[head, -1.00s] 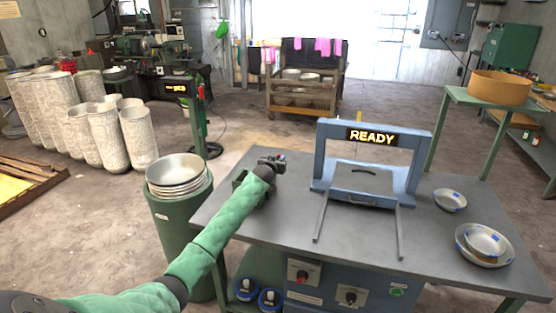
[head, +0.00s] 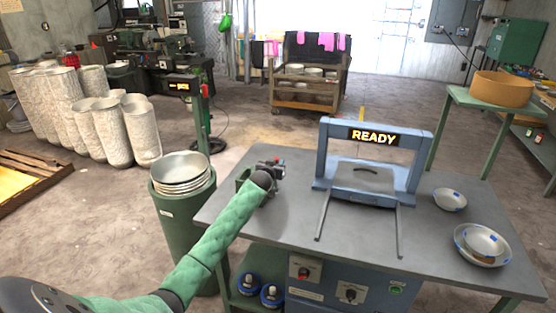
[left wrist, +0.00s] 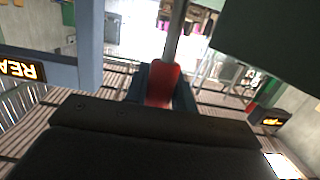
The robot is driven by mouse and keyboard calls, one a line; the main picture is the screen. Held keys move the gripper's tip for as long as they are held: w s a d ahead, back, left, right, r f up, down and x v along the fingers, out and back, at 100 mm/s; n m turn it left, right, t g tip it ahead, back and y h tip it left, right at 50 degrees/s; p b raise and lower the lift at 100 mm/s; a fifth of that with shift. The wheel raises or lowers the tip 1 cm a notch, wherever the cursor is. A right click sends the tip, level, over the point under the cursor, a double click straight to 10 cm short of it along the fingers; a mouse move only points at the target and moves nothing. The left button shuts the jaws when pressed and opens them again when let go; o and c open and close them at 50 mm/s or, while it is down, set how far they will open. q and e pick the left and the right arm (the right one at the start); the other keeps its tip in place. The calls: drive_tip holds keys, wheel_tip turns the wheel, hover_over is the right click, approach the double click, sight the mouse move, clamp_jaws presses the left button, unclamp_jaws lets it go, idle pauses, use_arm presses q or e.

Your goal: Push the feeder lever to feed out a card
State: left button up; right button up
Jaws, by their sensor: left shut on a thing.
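My left gripper (head: 274,167) is over the left back part of the grey table, beside a small dark green box (head: 243,180) that may be the feeder. In the left wrist view, its two dark fingers are shut on the red knob of the feeder lever (left wrist: 160,85), with a grey rod beyond it. In the head view the lever is mostly hidden by the gripper and wrist. No fed-out card can be made out. My right gripper is not in view.
A blue frame with a READY sign (head: 373,136) stands mid-table, with two rails towards me. Bowls (head: 449,199) lie on the right of the table (head: 285,228). A green bin (head: 184,240) with stacked metal bowls (head: 181,167) stands left of the table.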

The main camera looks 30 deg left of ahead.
use_arm(q)
drive_tip(key=shift+s, duration=0.4)
drive_tip(key=shift+d, duration=0.1)
drive_tip(key=s, duration=0.1)
drive_tip(key=s+p, duration=0.1)
drive_tip(key=s, duration=0.1)
drive_tip(key=shift+s+d+f, duration=0.1)
drive_tip(key=shift+d+f, duration=0.25)
drive_tip(key=shift+f, duration=0.05)
drive_tip(key=o, duration=2)
drive_tip(key=shift+c, duration=0.2)
